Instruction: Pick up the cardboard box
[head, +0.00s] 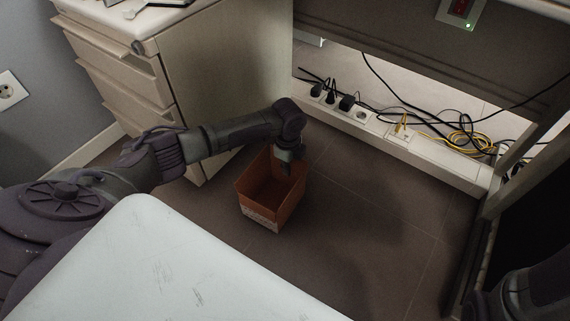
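The cardboard box (264,213) is open-topped and orange-brown, with a pale printed band low on its front. It stands upright on the dark tiled floor, beside the drawer cabinet. My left arm reaches in from the left, and my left gripper (287,168) points down at the box's far right wall. The gripper is small and dark here; I cannot tell whether its fingers touch or straddle the wall, or whether they are open. Part of my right arm shows at the bottom right corner; its gripper is out of view.
A beige drawer cabinet (215,75) with drawers pulled out stands behind my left arm. A white cable trunking (440,160) with sockets, plugs and tangled cables (465,142) runs along the back. A dark desk frame stands at right. The floor (370,225) right of the box is clear.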

